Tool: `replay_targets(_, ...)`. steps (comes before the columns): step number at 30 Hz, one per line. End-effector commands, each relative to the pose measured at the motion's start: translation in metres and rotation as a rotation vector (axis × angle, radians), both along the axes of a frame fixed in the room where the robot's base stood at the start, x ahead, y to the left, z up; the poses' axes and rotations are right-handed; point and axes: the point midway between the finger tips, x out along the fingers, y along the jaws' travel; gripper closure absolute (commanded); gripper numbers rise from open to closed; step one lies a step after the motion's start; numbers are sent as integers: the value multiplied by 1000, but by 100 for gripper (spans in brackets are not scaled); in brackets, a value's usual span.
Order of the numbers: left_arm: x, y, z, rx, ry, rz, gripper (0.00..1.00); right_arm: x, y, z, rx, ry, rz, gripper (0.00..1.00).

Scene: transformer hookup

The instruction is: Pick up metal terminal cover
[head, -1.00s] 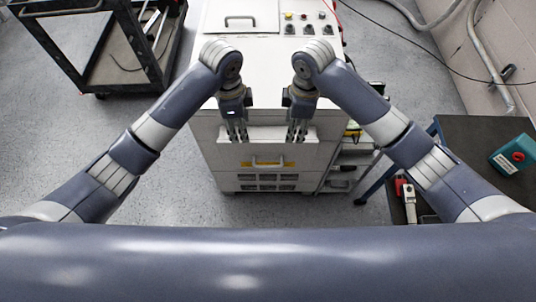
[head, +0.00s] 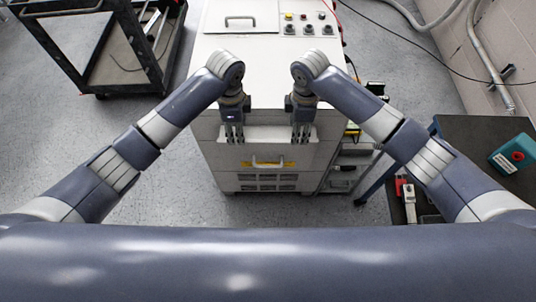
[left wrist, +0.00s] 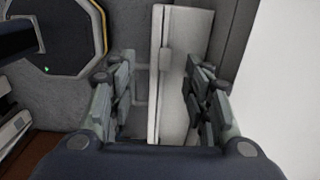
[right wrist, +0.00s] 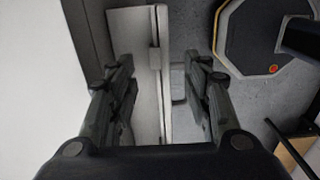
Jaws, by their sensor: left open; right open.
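The metal terminal cover appears to be the pale panel (head: 267,134) with a raised upper edge on the front of the white cabinet. My left gripper (head: 234,140) points down at the left part of this edge, and my right gripper (head: 301,140) at the right part. Both are open. In the left wrist view, the pale plate (left wrist: 171,100) runs between the spread fingers. In the right wrist view, the plate (right wrist: 148,90) also lies between the fingers. I see no finger clearly closed on it. The fingers hide parts of the edge in the head view.
The white cabinet (head: 220,45) has a top handle and several control buttons. A black cart (head: 105,65) stands at the left. A dark table (head: 465,140) with a teal box (head: 514,153) is at the right. Grey floor (head: 60,140) is clear at the left.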

Motion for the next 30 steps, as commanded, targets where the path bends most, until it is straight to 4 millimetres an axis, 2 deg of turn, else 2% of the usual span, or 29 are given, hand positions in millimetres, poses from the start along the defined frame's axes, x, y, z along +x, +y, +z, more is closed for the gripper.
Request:
replay_targets(3, -1, 0, -20, 1, 3, 0, 55, -1, 0, -21, -2, 1, 0, 55)
replay_targets(9, 0, 0, -40, 0, 0, 0, 55, 0, 0, -40, 0, -1, 0, 55)
replay_targets(20, 0, 0, -45, 0, -1, -1, 55, 0, 0, -45, 0, -2, 1, 55)
replay_targets(21, 0, 0, -45, 0, -1, -1, 57, 0, 0, -45, 0, -2, 1, 57)
replay_targets(27, 0, 0, -45, 0, -1, 0, 100, 0, 0, -45, 0, -2, 0, 100)
replay_targets(30, 0, 0, -45, 0, -1, 0, 100, 1, 0, -45, 0, -2, 0, 100)
